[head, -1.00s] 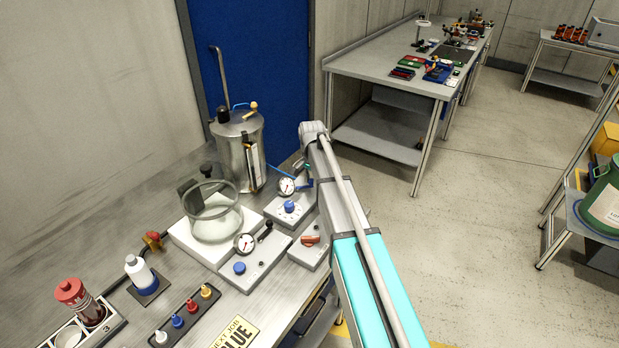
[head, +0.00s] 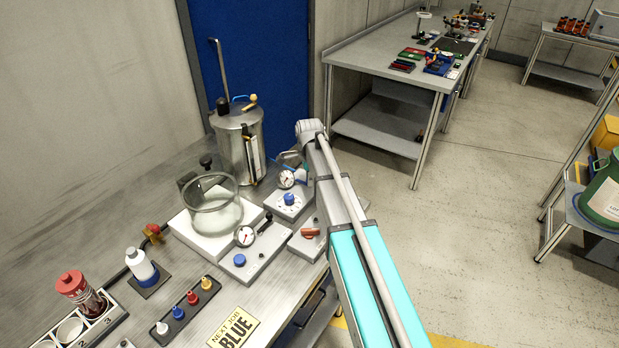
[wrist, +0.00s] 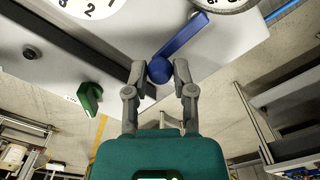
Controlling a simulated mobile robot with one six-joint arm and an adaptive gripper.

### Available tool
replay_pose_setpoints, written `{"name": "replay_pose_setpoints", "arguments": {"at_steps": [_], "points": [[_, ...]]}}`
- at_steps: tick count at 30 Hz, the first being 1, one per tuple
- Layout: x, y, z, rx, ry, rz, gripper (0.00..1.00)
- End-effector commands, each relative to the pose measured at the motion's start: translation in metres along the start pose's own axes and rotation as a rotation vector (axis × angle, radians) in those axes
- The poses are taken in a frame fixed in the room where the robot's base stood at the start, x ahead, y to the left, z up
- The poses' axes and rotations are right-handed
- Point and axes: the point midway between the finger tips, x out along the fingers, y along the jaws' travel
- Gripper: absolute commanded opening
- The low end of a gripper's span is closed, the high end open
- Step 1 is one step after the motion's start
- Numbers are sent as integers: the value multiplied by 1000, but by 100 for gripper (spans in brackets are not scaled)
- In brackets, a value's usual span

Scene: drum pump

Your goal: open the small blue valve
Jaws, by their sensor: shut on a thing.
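The small blue valve (wrist: 183,36) shows in the wrist view as a flat blue lever with a round knob at its near end. It slants from upper right down to the knob, below a white-faced gauge. My gripper (wrist: 160,72) has its two grey fingers on either side of the knob and is shut on it. In the head view my arm covers most of the gripper and the valve, behind the gauge (head: 286,179) at the back right of the bench.
A green knob (wrist: 90,97) sits to the left in the wrist view. In the head view a steel pot (head: 236,145), a glass chamber (head: 214,210) and a second gauge (head: 244,236) stand close by. The floor right of the bench is free.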

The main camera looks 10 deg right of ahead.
Motion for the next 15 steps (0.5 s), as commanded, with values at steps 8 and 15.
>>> {"name": "replay_pose_setpoints", "arguments": {"at_steps": [8,15], "points": [[0,1,1,19,0,1,0],[0,1,1,18,0,2,38]]}}
